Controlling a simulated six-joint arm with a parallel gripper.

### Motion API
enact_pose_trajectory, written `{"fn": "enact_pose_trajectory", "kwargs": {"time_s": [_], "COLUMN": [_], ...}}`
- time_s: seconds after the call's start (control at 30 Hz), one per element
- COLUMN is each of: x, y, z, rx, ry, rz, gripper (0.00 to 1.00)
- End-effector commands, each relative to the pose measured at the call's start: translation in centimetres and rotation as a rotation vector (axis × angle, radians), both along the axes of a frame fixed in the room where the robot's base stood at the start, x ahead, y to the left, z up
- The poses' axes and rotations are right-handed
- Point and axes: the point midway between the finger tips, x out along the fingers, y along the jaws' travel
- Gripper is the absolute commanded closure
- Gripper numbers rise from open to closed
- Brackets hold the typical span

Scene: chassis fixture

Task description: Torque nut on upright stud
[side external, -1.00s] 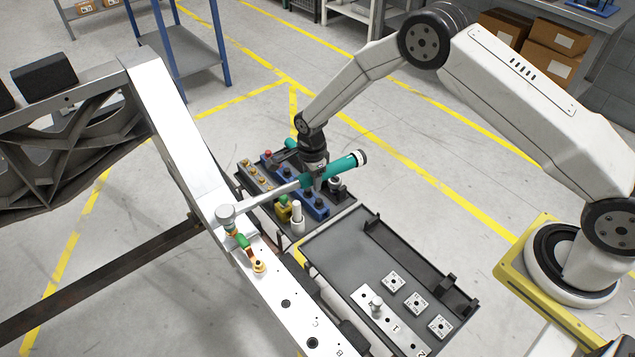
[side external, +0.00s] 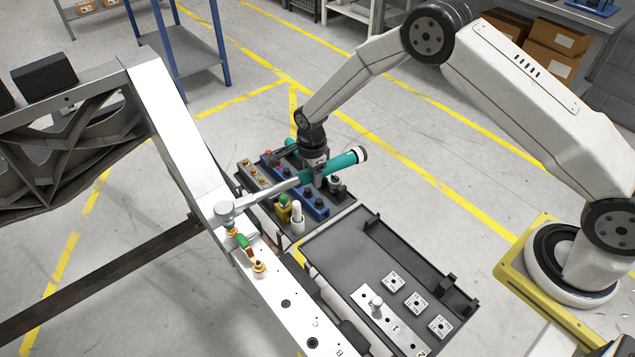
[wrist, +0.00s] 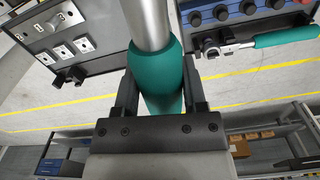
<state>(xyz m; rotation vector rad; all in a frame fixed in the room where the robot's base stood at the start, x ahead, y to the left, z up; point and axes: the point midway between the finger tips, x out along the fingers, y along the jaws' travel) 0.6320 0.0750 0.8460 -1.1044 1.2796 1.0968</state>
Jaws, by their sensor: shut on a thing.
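My gripper (side external: 318,175) is shut on the teal handle of a long torque wrench (side external: 344,164). In the wrist view my gripper's fingers (wrist: 160,95) stand on both sides of the wrench's handle (wrist: 158,62). The wrench's silver shaft reaches left to its round head (side external: 225,210), which sits over the white rail (side external: 192,155) of the chassis. The head hides the nut and the upright stud, so I cannot tell how they are seated.
A tool rack with blue blocks (side external: 318,211) stands below my gripper, with a yellow and a white bottle (side external: 297,220). A dark tray (side external: 335,240) with white marked blocks (side external: 416,303) lies to the right. A second teal-handled tool (wrist: 285,37) shows in the wrist view.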

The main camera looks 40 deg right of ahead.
Motion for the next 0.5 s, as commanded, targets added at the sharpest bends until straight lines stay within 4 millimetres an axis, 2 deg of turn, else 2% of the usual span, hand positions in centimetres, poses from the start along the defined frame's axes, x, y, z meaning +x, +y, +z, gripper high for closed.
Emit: {"fn": "enact_pose_trajectory", "kwargs": {"time_s": [0.5], "x": [0.21], "y": [0.03], "z": [0.61], "rx": [0.001], "ry": [-0.005], "rz": [0.000], "gripper": [1.00]}}
